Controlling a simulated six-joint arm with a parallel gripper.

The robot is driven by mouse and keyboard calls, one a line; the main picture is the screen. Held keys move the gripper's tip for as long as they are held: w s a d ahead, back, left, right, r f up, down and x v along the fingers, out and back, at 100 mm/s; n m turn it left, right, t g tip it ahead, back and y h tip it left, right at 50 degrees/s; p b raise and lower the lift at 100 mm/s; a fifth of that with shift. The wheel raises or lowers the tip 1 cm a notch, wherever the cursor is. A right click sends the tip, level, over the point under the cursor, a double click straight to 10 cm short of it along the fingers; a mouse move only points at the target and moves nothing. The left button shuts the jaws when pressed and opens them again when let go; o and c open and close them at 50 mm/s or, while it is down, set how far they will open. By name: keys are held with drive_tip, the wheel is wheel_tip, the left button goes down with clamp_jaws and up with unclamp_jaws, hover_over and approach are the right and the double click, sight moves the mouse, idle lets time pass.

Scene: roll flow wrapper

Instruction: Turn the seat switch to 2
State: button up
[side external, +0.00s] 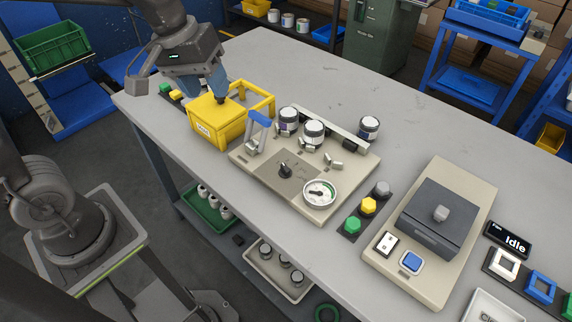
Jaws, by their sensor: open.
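A black rotary knob (285,171), which looks like the seat switch, stands on a darker plate of the beige panel (248,165) in the middle of the table. Its number marks are too small to read, so I cannot tell its setting. My gripper (212,94) is open, pointing down over the yellow bin (205,128), to the upper left of the knob and well apart from it. Part of the fingers overlaps the bin's far side in this view.
Coloured buttons (369,206) and a dark-lidded machine (437,217) with an "Idle" display (509,240) stand right. The table's far side is clear.

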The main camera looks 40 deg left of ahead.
drive_tip(key=w+f+n, duration=0.1)
drive_tip(key=w, duration=0.1)
drive_tip(key=w+f+n+g+h, duration=0.1)
drive_tip(key=w+f+n, duration=0.1)
drive_tip(key=w, duration=0.1)
drive_tip(key=w+d+f+n+g, duration=0.1)
drive_tip(key=w+f, duration=0.1)
drive_tip(key=w, duration=0.1)
drive_tip(key=shift+w+f, duration=0.15)
drive_tip(key=shift+f, duration=0.05)
drive_tip(key=shift+c, duration=0.7)
drive_tip(key=n+g+h, duration=0.2)
drive_tip(key=n, duration=0.3)
approach(287, 169)
drive_tip(key=x, duration=0.9)
drive_tip(key=c, duration=0.6)
